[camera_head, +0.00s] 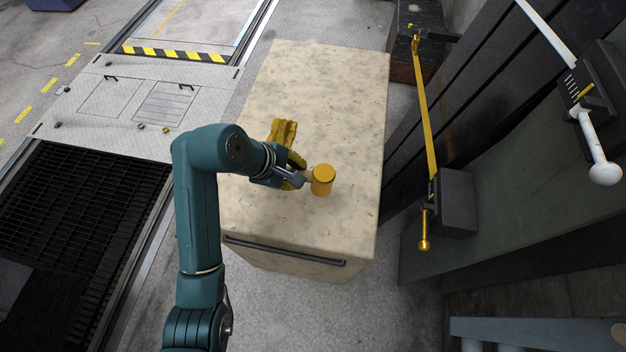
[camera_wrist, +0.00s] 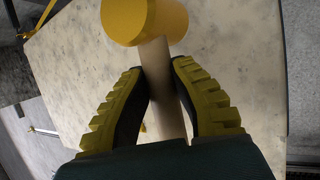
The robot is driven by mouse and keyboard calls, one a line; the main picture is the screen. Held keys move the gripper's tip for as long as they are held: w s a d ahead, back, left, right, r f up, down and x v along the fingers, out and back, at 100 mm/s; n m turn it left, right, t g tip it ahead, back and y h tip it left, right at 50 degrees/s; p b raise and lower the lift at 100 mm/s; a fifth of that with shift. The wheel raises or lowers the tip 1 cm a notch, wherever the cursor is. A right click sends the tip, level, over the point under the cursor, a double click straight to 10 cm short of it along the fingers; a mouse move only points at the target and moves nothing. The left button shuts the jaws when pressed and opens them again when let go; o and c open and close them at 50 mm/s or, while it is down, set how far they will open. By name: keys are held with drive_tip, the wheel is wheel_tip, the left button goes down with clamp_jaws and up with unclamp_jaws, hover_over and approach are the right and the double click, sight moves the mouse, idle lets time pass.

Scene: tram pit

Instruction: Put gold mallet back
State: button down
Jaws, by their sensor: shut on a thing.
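The gold mallet has a short gold cylinder head (camera_head: 322,180) and a pale wooden handle. My gripper (camera_head: 296,177) is shut on the handle close below the head, over the speckled cream top of a cabinet (camera_head: 325,90). In the wrist view the mallet head (camera_wrist: 145,18) is at the top, and the handle (camera_wrist: 162,85) runs down between my two dark fingers with yellow ridged backs (camera_wrist: 160,88). The lower handle is hidden by my gripper. I cannot tell whether the mallet touches the cabinet top.
A crumpled yellow item (camera_head: 282,131) lies on the cabinet top beside my gripper. A dark handle bar (camera_head: 284,252) runs along the cabinet's front. On the right, a yellow lever (camera_head: 423,110) and a white lever (camera_head: 600,160) stick out. The cabinet's far end is clear.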

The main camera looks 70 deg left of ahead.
wheel_tip(320, 180, down, 9)
drive_tip(key=c, duration=1.2)
unclamp_jaws()
drive_tip(key=shift+f, duration=0.1)
drive_tip(key=shift+o, duration=0.8)
drive_tip(key=shift+d, duration=0.1)
drive_tip(key=b, duration=0.2)
drive_tip(key=shift+f+b, duration=0.35)
drive_tip(key=w+p+v, duration=0.1)
drive_tip(key=p+v, duration=0.4)
drive_tip(key=v, duration=1.2)
drive_tip(key=shift+d+r, duration=0.2)
drive_tip(key=shift+r, duration=0.1)
